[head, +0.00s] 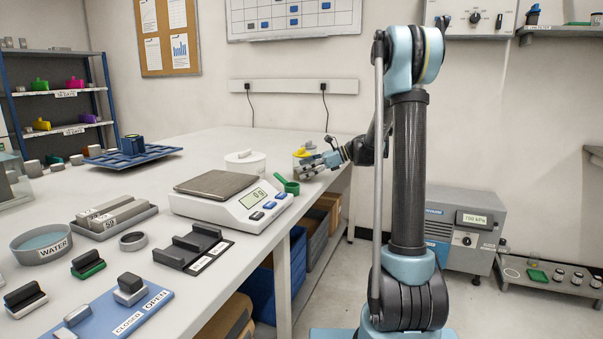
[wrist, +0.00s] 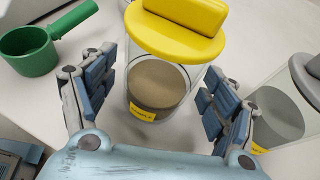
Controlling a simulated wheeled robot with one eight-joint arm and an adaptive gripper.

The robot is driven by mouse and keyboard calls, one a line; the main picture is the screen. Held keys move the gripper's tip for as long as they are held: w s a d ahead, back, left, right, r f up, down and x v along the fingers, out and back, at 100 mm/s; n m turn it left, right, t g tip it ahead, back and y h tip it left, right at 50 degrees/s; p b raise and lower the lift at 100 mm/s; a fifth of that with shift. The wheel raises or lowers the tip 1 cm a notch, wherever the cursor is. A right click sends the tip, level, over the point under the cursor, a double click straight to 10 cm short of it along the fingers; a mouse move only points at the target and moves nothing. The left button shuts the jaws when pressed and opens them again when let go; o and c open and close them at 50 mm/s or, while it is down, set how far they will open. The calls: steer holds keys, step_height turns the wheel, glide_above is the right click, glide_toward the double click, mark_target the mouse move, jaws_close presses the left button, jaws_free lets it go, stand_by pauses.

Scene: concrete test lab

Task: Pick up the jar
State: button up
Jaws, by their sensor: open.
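The jar (wrist: 160,84) is clear with a yellow lid and a yellow label, and holds brown material in its lower part. It stands upright on the table between the fingers of my gripper (wrist: 165,100) in the wrist view. The gripper hides most of the jar there.
A second jar with a grey lid (wrist: 275,115) stands close to the right finger. A green scoop (wrist: 35,50) lies to the left. In the head view a scale (head: 225,205) and a white tub (head: 245,162) stand left of my gripper. The table's edge is close by.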

steer(key=shift+a+f, duration=0.2)
steer(key=shift+a, duration=0.4)
steer(key=c, duration=1.4)
steer(key=shift+r, duration=0.15)
